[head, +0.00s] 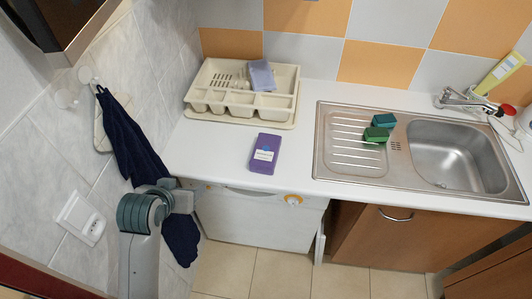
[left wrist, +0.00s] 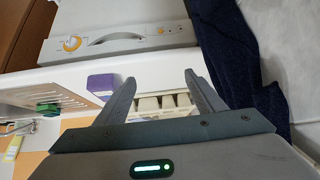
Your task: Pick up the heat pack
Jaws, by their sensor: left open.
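A purple pack with a pale label, which looks like the heat pack (head: 264,153), lies flat on the white counter between the dish rack and the sink. It also shows in the left wrist view (left wrist: 101,88), to the left of the fingers. My left gripper (head: 182,198) is at the left front edge of the counter, apart from the pack. In the left wrist view its two fingers (left wrist: 162,88) are spread with nothing between them. My right gripper is not in view.
A cream dish rack (head: 291,100) with a blue-grey cloth (head: 262,76) stands behind the pack. A steel sink (head: 330,172) with green sponges (head: 377,134) is to the right. A dark blue towel (head: 135,140) hangs on the left wall near my arm.

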